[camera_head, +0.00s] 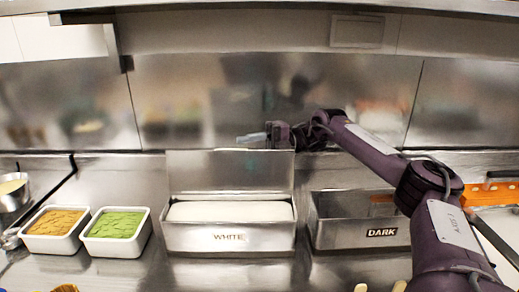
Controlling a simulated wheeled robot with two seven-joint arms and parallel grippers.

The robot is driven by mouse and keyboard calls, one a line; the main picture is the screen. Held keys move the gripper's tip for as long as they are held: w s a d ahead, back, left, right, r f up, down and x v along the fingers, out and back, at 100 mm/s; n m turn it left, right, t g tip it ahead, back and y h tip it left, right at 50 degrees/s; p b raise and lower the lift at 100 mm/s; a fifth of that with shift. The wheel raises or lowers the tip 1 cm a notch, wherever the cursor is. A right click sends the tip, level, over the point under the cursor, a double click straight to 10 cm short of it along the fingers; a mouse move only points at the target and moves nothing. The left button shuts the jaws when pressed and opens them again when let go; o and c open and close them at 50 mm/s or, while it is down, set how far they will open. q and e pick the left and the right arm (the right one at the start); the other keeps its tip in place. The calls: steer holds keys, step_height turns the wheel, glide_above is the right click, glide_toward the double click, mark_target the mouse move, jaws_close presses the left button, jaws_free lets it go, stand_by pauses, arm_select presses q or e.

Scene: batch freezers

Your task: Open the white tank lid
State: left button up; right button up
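The white tank (228,240) is a steel box labelled "WHITE" at the middle of the counter. White contents show inside it. Its steel lid (230,170) stands raised, close to upright, along the tank's back edge. My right arm reaches in from the right, over the dark tank. My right gripper (252,138) is at the lid's top edge, toward its right corner, pointing left. The fingers are small here, and I cannot tell whether they touch the lid or how far apart they are. My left gripper is out of view.
The dark tank (381,233), labelled "DARK", stands to the right, partly behind my arm. Tubs of brown food (55,223) and green food (115,225) stand to the left. A metal bowl (14,192) is at the far left. A steel wall (190,100) closes the back.

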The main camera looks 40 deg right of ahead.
steer(key=shift+v, duration=1.7)
